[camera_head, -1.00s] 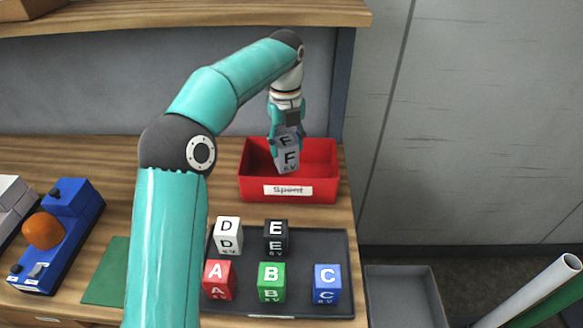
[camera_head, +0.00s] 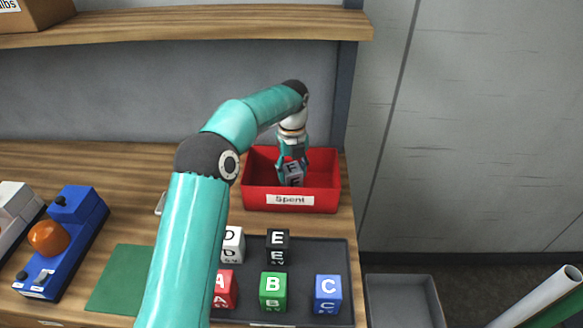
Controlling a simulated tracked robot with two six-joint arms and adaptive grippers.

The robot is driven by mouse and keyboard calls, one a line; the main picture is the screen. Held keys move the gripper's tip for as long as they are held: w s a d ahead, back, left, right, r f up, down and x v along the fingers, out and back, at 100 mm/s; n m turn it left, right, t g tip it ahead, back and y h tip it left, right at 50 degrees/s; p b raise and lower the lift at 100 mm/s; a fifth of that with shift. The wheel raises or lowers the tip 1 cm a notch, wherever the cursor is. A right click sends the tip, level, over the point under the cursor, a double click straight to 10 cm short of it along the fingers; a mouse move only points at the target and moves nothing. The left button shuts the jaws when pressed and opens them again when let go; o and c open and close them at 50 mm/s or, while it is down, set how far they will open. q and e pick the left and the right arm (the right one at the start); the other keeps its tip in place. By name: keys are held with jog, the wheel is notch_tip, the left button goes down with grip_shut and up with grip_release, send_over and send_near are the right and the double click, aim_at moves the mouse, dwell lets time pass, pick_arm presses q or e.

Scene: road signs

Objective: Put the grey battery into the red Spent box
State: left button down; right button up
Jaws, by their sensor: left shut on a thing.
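The grey battery (camera_head: 292,178), marked F, is held between the fingers of my left gripper (camera_head: 292,172), which is shut on it. Battery and fingertips are down inside the red Spent box (camera_head: 330,192), below its rim line in the picture. Whether the battery touches the box floor I cannot tell. The box stands at the back right of the wooden bench, with its white "Spent" label facing front. My right gripper is not in view.
A dark tray (camera_head: 340,256) in front of the box holds several lettered batteries: white D, black E (camera_head: 277,245), red A, green B (camera_head: 273,290) and blue C (camera_head: 328,293). A blue device (camera_head: 66,240) with an orange dome and a green mat (camera_head: 118,280) lie left. A shelf (camera_head: 200,27) hangs above.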

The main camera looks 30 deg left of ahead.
pick_arm(q)
jog(key=shift+f, duration=0.1)
jog(key=shift+c, duration=2.2)
grip_release()
jog(key=shift+f, duration=0.1)
jog(key=shift+r, duration=3.9)
